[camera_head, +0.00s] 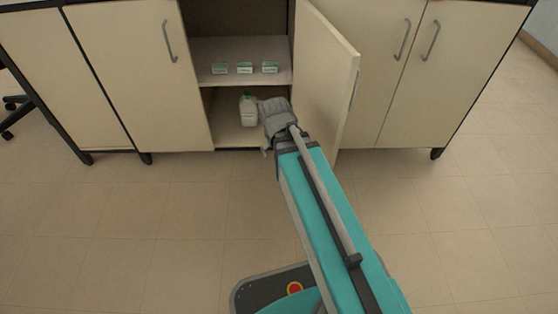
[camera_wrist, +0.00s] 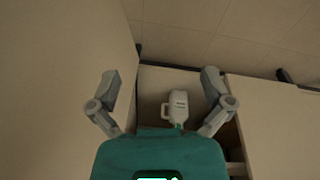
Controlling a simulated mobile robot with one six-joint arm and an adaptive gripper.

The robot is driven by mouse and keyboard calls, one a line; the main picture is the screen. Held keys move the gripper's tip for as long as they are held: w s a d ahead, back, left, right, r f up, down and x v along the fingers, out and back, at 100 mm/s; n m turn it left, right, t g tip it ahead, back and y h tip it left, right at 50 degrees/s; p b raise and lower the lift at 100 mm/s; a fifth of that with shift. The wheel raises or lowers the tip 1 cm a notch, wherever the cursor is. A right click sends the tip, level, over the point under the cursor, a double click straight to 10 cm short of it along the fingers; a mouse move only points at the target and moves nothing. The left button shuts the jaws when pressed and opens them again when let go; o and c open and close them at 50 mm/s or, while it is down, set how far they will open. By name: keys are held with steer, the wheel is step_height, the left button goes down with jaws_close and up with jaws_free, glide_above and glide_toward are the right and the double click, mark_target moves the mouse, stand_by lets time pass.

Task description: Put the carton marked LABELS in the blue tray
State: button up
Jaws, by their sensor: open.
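Three small white-and-green cartons stand in a row on the cabinet's upper shelf: a left carton (camera_head: 219,69), a middle carton (camera_head: 244,68) and a right carton (camera_head: 269,67). Their print is too small to read, so I cannot tell which is marked LABELS. No blue tray shows in either view. My gripper (camera_wrist: 160,78) is open, with its two fingers spread wide apart and nothing between their tips. In the head view my wrist is low in front of the open cabinet, below the cartons' shelf, and the fingers are hard to make out.
A white bottle (camera_head: 248,110) with a green cap stands on the cabinet floor, beside my wrist; it also shows in the wrist view (camera_wrist: 178,106). The open cabinet door (camera_head: 328,75) stands close to the right of my arm. The floor (camera_head: 130,220) at left is clear.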

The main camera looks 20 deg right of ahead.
steer(key=shift+n+g+y, duration=0.4)
steer(key=shift+g+y, duration=0.1)
steer(key=shift+g, duration=0.2)
steer(key=s, duration=0.4)
steer(key=shift+a, duration=0.35)
step_height(320, 180, up, 8)
steer(key=p, duration=0.8)
steer(key=shift+r, duration=0.2)
steer(key=shift+c, duration=0.3)
